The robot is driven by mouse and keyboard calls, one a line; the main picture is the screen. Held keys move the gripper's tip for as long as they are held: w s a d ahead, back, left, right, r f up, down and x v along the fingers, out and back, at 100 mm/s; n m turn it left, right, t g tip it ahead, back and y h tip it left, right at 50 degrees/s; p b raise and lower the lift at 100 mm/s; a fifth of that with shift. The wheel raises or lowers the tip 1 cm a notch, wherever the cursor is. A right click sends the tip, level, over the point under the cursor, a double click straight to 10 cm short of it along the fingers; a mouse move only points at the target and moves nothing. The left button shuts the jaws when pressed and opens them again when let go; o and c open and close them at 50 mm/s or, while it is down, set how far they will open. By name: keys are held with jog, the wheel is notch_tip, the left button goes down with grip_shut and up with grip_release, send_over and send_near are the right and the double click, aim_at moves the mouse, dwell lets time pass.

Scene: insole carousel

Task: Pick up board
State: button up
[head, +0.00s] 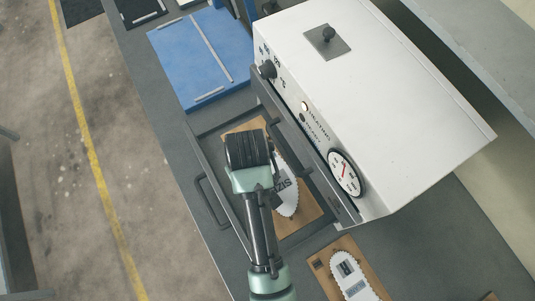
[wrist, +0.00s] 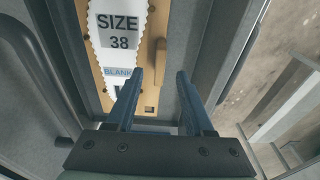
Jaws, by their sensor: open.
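A wooden board (head: 309,211) with a white serrated insole blank on it lies in an open grey drawer (head: 236,222) in front of a white heater box. In the wrist view the board (wrist: 150,38) carries the blank (wrist: 118,38) printed "SIZE 38" and "BLANK". A raised wooden grip (wrist: 157,63) stands at the board's right side. My gripper (wrist: 160,74) is open and empty above the near end of the board, its fingers apart with the grip seen beyond and between them. In the head view my arm hides the gripper's fingers and part of the board.
The white heater box (head: 365,100) with a red-needle gauge (head: 344,173) stands right of the drawer. A second board (head: 322,270) with a white insole lies on the grey bench at the bottom. A blue plate (head: 190,60) lies further back. The drawer walls (wrist: 200,60) are close beside my fingers.

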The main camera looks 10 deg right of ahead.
jog(key=shift+w+a+f+p, duration=0.1)
jog(key=shift+f+p, duration=0.1)
jog(key=shift+f, duration=0.75)
jog(key=shift+w+d+f+p, duration=0.1)
jog(key=shift+f+p, duration=0.05)
jog(key=shift+f, duration=0.75)
jog(key=shift+w+a+f+p, duration=0.1)
jog(key=shift+f+p, duration=0.1)
jog(key=shift+f, duration=0.75)
jog(key=shift+c, duration=0.3)
grip_shut()
